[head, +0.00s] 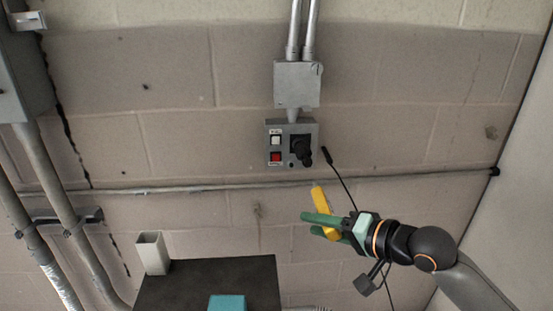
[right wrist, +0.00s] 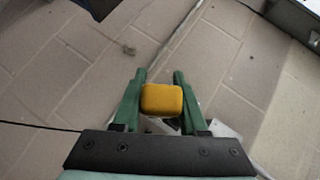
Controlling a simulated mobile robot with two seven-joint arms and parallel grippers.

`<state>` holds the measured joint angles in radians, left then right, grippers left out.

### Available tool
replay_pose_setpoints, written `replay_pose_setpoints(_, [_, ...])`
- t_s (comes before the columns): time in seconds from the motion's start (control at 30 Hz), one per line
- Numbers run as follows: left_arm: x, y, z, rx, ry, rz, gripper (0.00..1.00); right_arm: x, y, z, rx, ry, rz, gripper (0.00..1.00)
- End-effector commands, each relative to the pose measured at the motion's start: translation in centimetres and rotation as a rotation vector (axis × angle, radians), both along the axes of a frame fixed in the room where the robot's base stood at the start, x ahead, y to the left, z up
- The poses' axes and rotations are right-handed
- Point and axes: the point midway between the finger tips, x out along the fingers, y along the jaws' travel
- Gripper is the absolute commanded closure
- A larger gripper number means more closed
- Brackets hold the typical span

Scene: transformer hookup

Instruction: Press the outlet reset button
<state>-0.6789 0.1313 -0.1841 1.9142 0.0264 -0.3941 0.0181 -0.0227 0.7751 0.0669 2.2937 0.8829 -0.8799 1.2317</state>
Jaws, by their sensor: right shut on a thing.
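The outlet box (head: 284,126) is a grey panel on the block wall. On its left side are a white button (head: 276,140) above a red button (head: 275,157); their labels are too small to read. A black plug or socket (head: 302,149) sits on its right side. My right gripper (head: 309,224), with green fingers, is below and slightly right of the panel, apart from it. It is shut on a yellow block (head: 319,197), tilted in the head view. In the right wrist view the yellow block (right wrist: 162,99) shows end-on between the fingers. My left gripper is out of view.
A grey junction box (head: 297,84) with conduits is above the outlet. A thin black cable (head: 342,180) hangs right of it. A horizontal pipe (head: 190,188) crosses the wall below. A dark table (head: 180,284) carries a white container (head: 152,253) and a teal item (head: 227,303).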

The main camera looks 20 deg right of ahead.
Motion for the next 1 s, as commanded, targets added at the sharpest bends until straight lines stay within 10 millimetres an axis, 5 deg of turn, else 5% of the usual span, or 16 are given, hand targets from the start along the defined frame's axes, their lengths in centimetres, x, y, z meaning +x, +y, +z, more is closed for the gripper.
replay_pose_setpoints(0.6, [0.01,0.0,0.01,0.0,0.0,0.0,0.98,0.01,0.0,0.08,0.0,-0.002,0.0,1.0])
replay_pose_setpoints(1.0, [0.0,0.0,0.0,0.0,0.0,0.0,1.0,0.01,0.0,0.08,0.0,-0.002,0.0,1.0])
